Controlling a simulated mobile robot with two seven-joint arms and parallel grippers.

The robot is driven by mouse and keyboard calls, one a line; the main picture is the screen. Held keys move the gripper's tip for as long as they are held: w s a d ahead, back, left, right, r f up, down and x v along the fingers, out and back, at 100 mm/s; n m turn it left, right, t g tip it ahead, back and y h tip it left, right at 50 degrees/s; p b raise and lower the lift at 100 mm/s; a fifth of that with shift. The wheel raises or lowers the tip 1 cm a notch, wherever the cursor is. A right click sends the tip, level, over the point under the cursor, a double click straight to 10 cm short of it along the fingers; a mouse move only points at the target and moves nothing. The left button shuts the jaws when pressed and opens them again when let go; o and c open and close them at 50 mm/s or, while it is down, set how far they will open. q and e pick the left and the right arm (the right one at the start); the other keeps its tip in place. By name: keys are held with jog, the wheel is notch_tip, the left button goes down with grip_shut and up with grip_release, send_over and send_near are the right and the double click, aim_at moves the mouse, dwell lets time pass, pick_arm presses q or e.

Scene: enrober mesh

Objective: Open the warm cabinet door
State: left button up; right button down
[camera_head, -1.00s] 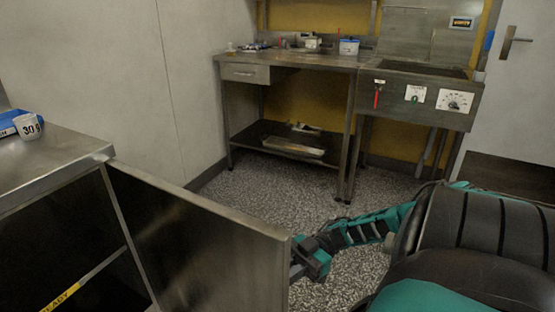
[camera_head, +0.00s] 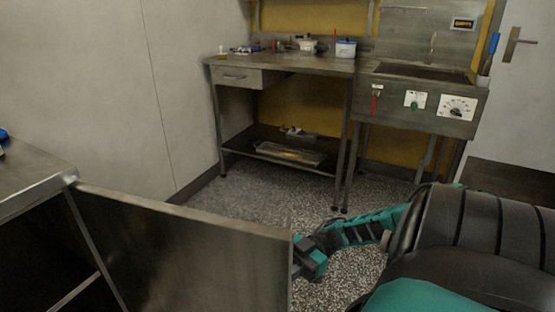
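The warm cabinet (camera_head: 35,190) stands at the left edge with a steel top. Its steel door (camera_head: 190,250) stands swung open, hinged at the cabinet's right front corner and reaching out to the right. The cabinet's dark inside shows at the lower left. My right gripper (camera_head: 300,262) is at the door's free right edge. The door hides its fingers, so I cannot tell whether they grip or touch the door. My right arm comes in from the right. My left gripper is not in view.
A steel worktable (camera_head: 285,70) with a drawer and lower shelf stands at the back wall, beside a sink unit (camera_head: 420,90) with dials. A white door (camera_head: 520,90) is at the far right. The speckled floor (camera_head: 260,195) between is clear.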

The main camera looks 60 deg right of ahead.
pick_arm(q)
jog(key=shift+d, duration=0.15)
pick_arm(e)
jog(key=shift+w+d, duration=0.15)
jog(key=c, duration=1.2)
grip_release()
pick_arm(q)
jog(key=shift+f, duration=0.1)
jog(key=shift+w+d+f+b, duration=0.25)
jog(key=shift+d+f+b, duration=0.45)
jog(key=shift+b, duration=1.25)
pick_arm(e)
jog(key=shift+v, duration=6.45)
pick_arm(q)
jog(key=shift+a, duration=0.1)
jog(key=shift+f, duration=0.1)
